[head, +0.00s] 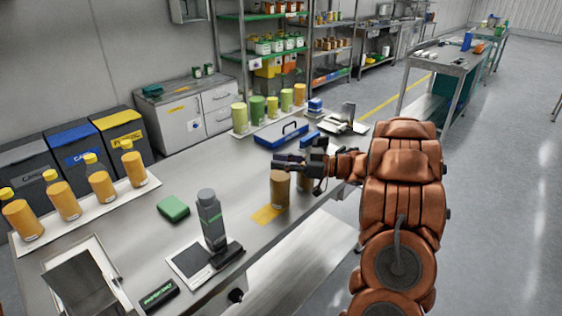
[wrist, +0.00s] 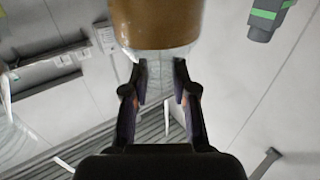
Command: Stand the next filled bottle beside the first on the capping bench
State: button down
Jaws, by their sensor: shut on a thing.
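My gripper (head: 284,161) reaches in from the right over the long steel bench (head: 330,196). It is shut on the clear upper part of a bottle filled with brown-orange product (head: 280,190). In the wrist view the fingers (wrist: 162,84) close on this clear part, and the brown body (wrist: 158,22) fills the top of the picture. A second brown shape, perhaps another bottle, shows partly behind my gripper in the head view. A clear curved edge at the wrist view's left may belong to it. I cannot tell whether the held bottle touches the bench.
An orange mat (head: 268,215) lies just in front of the bottle. A grey upright device (head: 211,220) and green block (head: 173,208) stand to the left. Several yellow-capped bottles (head: 102,184) stand on a white tray. Green and yellow jars (head: 257,109) and a blue tray (head: 281,135) are behind.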

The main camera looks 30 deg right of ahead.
jog(key=shift+f, duration=0.2)
jog(key=c, duration=0.9)
grip_release()
jog(key=shift+r, duration=0.15)
jog(key=shift+s+d, duration=0.2)
jog(key=b+v, duration=0.2)
jog(key=v, duration=0.9)
jog(key=shift+s+d, duration=0.1)
jog(key=shift+s, duration=0.1)
